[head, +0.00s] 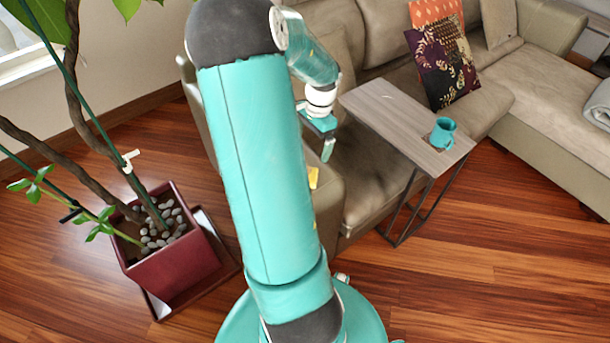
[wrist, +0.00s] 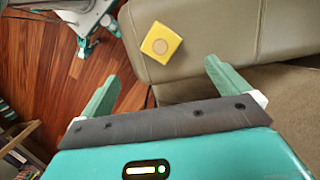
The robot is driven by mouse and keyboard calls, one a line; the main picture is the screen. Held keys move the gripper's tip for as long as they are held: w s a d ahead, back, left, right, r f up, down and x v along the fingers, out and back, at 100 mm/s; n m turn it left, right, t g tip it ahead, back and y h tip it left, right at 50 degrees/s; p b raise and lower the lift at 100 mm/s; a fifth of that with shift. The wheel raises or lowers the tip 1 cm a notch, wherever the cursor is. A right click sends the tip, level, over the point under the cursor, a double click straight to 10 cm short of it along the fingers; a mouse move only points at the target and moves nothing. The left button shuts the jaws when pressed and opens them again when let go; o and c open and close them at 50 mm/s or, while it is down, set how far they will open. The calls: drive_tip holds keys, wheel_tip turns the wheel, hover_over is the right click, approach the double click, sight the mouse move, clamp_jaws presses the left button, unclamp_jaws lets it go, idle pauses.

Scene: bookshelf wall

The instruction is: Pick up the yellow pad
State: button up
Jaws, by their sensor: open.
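The yellow pad (wrist: 161,42) is a small yellow block with a round tan mark on top. In the wrist view it lies on the sofa's armrest, near the armrest's edge above the wood floor. In the head view only a small yellow part of it (head: 313,177) shows beside my arm, which hides the rest. My gripper (wrist: 160,80) is open and empty, its two green fingers wide apart. The pad appears between and beyond the fingertips in the wrist view, apart from them. In the head view my gripper (head: 328,148) hangs over the sofa beside the armrest.
The beige sofa (head: 365,190) has a patterned cushion (head: 440,65). A side table (head: 385,108) with a teal mug (head: 443,132) stands right of my gripper. A potted plant in a red pot (head: 175,262) stands at left. The floor at lower right is clear.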

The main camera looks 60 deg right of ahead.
sight(308, 168)
drive_tip(key=f, duration=0.4)
drive_tip(key=a+f, duration=0.1)
drive_tip(key=f, duration=0.4)
drive_tip(key=w+f, duration=0.1)
drive_tip(key=f, duration=0.3)
drive_tip(key=shift+a+f, duration=0.25)
drive_tip(key=shift+a, duration=0.05)
drive_tip(key=c, duration=0.9)
drive_tip(key=shift+r, duration=0.15)
drive_tip(key=shift+r, duration=0.25)
wheel_tip(308, 168, up, 2)
drive_tip(key=shift+r, duration=0.15)
drive_tip(key=s+r, duration=0.3)
drive_tip(key=s, duration=0.1)
drive_tip(key=s+a+r, duration=0.1)
drive_tip(key=s+r, duration=0.2)
drive_tip(key=s, duration=0.2)
drive_tip(key=s+a+r, duration=0.1)
drive_tip(key=s+r, duration=0.3)
drive_tip(key=s, duration=0.1)
drive_tip(key=shift+a, duration=0.1)
